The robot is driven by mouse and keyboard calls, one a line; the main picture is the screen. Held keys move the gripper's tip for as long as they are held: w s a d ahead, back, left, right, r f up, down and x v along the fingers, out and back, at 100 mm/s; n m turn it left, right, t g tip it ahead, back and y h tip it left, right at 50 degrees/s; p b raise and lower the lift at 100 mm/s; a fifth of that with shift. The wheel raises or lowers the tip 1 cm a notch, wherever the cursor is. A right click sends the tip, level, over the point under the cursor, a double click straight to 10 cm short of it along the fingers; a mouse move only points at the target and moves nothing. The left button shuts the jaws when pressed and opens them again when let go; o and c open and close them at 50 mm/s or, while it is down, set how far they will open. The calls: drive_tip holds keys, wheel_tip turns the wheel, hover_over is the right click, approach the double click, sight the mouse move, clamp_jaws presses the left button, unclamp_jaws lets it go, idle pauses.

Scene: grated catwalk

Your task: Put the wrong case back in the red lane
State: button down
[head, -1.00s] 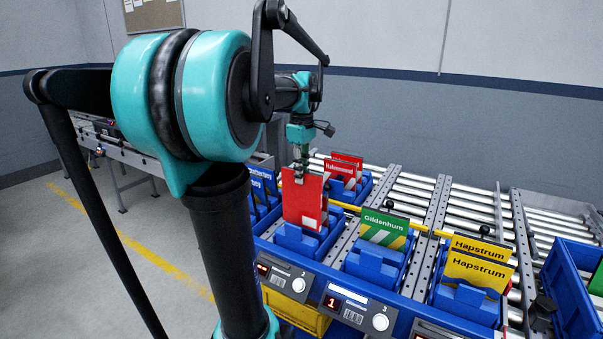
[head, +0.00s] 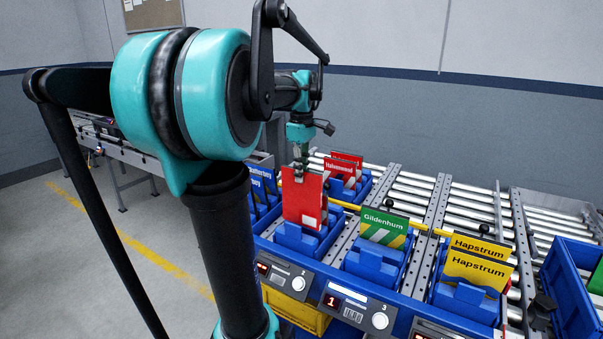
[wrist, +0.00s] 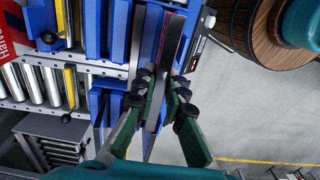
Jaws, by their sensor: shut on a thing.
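My gripper (head: 301,166) points down and is shut on the top edge of a red case (head: 303,200). The case stands upright at the front blue tote (head: 296,240) of the red lane; I cannot tell whether its lower edge rests in the slot. In the wrist view my fingers (wrist: 162,95) pinch the case's thin edge (wrist: 171,50). More red cases (head: 341,170) stand in the blue tote behind, one lettered "Halvorsund". A green case (head: 384,229) lettered "Gildenhum" stands in the tote to the right.
Yellow "Hapstrum" cases (head: 476,273) stand in a tote farther right, and blue cases (head: 263,187) on the left. A control panel (head: 355,304) with a lit "1" runs along the front. Rollers (head: 410,190) lie behind. A blue bin (head: 572,290) is at far right.

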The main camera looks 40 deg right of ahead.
drive_tip(key=shift+f, duration=0.2)
drive_tip(key=shift+f, duration=4.05)
drive_tip(key=c, duration=1.5)
unclamp_jaws()
drive_tip(key=shift+o, duration=0.3)
drive_tip(key=o, duration=0.3)
drive_tip(key=shift+o, duration=0.2)
